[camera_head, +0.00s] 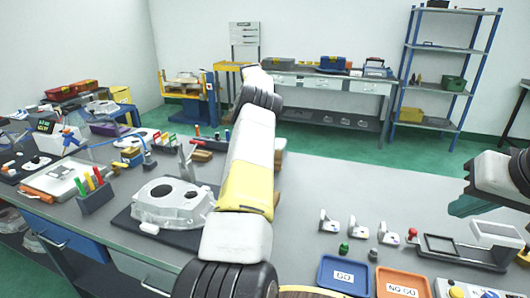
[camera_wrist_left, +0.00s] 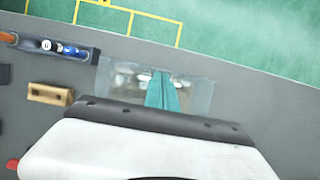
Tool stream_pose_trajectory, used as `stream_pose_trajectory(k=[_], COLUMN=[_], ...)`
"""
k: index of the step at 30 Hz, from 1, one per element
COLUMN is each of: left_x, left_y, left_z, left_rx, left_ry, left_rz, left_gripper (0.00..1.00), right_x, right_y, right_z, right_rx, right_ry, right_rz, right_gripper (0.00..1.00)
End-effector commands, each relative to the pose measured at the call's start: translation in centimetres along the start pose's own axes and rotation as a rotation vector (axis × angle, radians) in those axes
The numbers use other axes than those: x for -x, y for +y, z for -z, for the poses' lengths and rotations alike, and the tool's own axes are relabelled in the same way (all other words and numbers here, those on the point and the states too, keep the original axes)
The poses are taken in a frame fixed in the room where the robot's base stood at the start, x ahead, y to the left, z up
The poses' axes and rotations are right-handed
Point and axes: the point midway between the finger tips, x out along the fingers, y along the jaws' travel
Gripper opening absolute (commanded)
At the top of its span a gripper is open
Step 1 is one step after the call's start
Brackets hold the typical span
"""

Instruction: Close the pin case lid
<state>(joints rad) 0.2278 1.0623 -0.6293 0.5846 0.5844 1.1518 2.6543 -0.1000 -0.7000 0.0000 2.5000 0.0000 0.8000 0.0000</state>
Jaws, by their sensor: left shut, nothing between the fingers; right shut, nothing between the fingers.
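A clear case (camera_wrist_left: 201,97), which looks like the pin case, lies near the table edge in the left wrist view, with shiny metal shapes inside. Whether its lid is up or down I cannot tell. My left gripper (camera_wrist_left: 163,94) has its teal fingers together and empty, over the middle of the case; contact is unclear. In the head view my left arm hides the case and the left gripper. My right gripper (camera_head: 462,205) is shut and empty at the right of the head view, above the table.
A wooden block (camera_wrist_left: 50,94) and a dark tray (camera_wrist_left: 28,43) lie left of the case. A grey casting (camera_head: 172,203) sits left of my left arm. Blue (camera_head: 343,277) and orange (camera_head: 402,284) trays stand front right.

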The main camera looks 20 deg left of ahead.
Motion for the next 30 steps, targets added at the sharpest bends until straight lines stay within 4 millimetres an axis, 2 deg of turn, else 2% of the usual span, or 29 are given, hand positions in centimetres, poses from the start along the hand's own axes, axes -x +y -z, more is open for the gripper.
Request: stream_pose_trajectory(k=[23, 26, 30], left_x=[-0.1, 0.8, 3.1], left_y=[0.0, 0.0, 0.0], left_z=[0.0, -0.1, -0.2], left_rx=[0.0, -0.001, 0.0], left_ry=[0.023, 0.02, 0.019], left_rz=[0.0, 0.0, 0.0], left_gripper=[0.0, 0.0, 0.0], right_x=[0.0, 0.0, 0.0], right_y=[0.0, 0.0, 0.0], right_z=[0.0, 0.0, 0.0], right_rx=[0.0, 0.0, 0.0], right_ry=[0.0, 0.0, 0.0], right_rz=[0.0, 0.0, 0.0], right_gripper=[0.0, 0.0, 0.0])
